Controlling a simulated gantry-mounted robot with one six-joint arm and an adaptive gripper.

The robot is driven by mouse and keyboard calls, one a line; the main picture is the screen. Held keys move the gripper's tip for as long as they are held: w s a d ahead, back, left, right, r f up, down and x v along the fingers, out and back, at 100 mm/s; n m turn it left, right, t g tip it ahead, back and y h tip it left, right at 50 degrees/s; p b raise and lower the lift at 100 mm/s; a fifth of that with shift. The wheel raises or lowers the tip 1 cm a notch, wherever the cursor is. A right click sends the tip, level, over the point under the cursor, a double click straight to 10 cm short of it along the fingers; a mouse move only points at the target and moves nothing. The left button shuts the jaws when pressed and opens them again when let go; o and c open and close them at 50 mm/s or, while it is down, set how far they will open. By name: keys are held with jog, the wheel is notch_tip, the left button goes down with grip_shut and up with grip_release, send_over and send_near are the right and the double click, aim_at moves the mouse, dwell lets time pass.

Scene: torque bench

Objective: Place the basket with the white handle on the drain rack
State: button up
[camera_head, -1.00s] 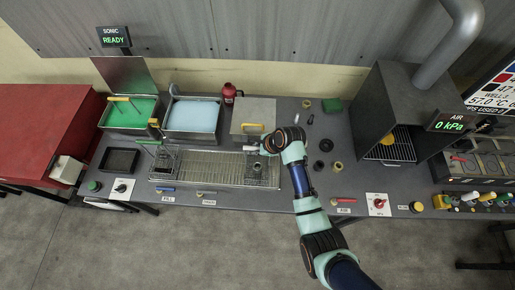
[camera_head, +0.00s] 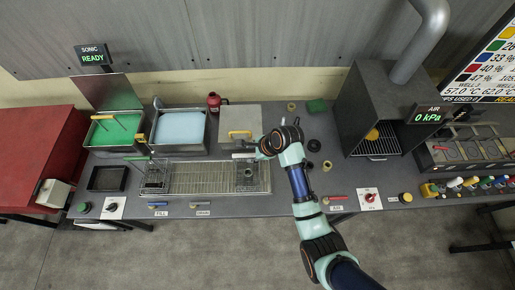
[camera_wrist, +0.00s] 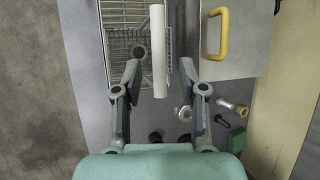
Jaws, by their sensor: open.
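The basket with the white handle (camera_head: 248,180) is a small dark wire basket at the right end of the drain rack (camera_head: 200,178). In the wrist view, its mesh (camera_wrist: 120,45) lies below and left of the white handle (camera_wrist: 158,50), a straight upright bar in the picture. My gripper (camera_wrist: 158,72) is open, with one finger on each side of the handle's lower part. I see gaps on both sides, so the fingers appear not to touch it. In the head view my gripper (camera_head: 244,154) is above the rack's back right corner, mostly hidden by my wrist.
Another basket (camera_head: 154,181) stands at the rack's left end. Green (camera_head: 115,128) and blue (camera_head: 180,128) tanks and a lidded box with a yellow handle (camera_head: 240,134) stand behind. Small rings lie to the right, before the dark oven (camera_head: 377,110). The rack's middle is clear.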

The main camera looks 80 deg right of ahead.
jog(key=d+v, duration=0.1)
jog(key=v, duration=0.5)
jog(key=shift+s+a+r, duration=0.2)
jog(key=shift+a+r, duration=0.05)
jog(key=shift+a, duration=0.25)
jog(key=w+a+r+n+t, duration=0.2)
jog(key=w+a+r+n, duration=0.4)
jog(key=w+a+n, duration=0.35)
jog(key=w+a+r+n+t, duration=0.2)
jog(key=w+a+r+n, duration=0.4)
jog(key=a+n, duration=0.55)
jog(key=a+r+n+t, duration=0.1)
jog(key=a+r+n, duration=0.3)
jog(key=a, duration=0.5)
jog(key=a+r+n+t+y, duration=0.1)
jog(key=a+r+n+t, duration=0.1)
jog(key=a+r+n, duration=0.2)
jog(key=a+n, duration=0.3)
jog(key=a, duration=0.2)
jog(key=shift+s+r+y, duration=0.3)
